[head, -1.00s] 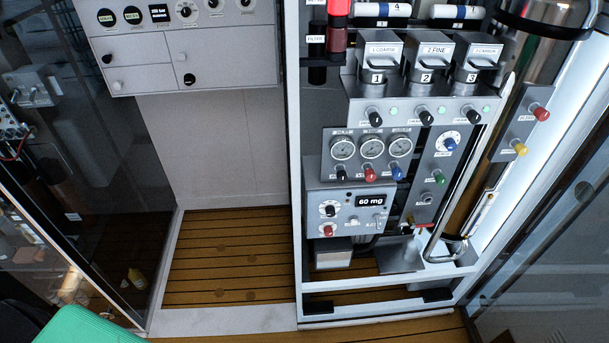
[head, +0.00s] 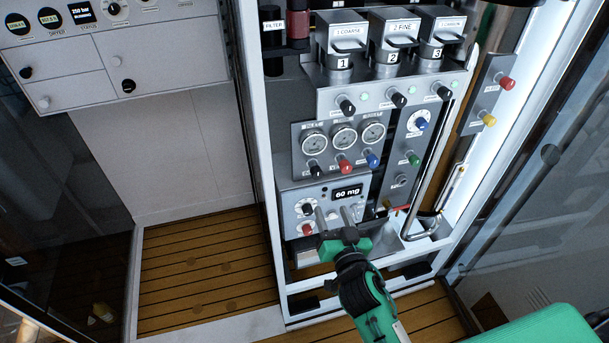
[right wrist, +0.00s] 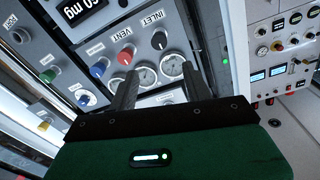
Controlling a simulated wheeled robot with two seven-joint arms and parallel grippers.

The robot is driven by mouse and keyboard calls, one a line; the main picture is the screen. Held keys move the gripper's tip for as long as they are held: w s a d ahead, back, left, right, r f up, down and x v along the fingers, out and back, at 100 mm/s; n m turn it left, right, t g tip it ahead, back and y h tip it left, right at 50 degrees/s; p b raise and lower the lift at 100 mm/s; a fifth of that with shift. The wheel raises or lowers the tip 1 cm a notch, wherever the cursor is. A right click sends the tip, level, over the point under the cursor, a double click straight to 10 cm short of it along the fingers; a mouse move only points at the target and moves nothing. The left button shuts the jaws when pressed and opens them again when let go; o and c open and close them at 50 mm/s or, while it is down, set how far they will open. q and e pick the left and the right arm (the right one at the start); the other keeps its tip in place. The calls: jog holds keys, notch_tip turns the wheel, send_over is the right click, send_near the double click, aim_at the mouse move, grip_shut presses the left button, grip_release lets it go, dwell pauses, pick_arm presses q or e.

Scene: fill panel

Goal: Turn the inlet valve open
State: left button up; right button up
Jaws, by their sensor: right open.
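The inlet valve is a black knob (head: 316,171) below the leftmost of three gauges on the grey panel. In the right wrist view the black knob (right wrist: 159,40) sits beside its INLET label, just beyond the fingertips. My right gripper (head: 333,211) is open and empty, in front of the 60 mg display box and lower in the picture than the knob. In the right wrist view its two dark fingers (right wrist: 160,74) point at the panel, apart from the knob. My left gripper is not in view.
The red vent knob (head: 345,166) and a blue knob (head: 372,160) sit close to the right of the inlet knob. The gauges (head: 343,136) are just above. A bent metal tube (head: 436,180) runs along the right side.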

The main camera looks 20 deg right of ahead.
aim_at(318, 176)
jog(key=w+p, duration=0.3)
jog(key=w, duration=0.8)
jog(key=shift+w+d, duration=0.15)
jog(key=shift+w, duration=0.2)
jog(key=shift+w+f, duration=0.1)
jog(key=shift+w, duration=0.7)
jog(key=c, duration=1)
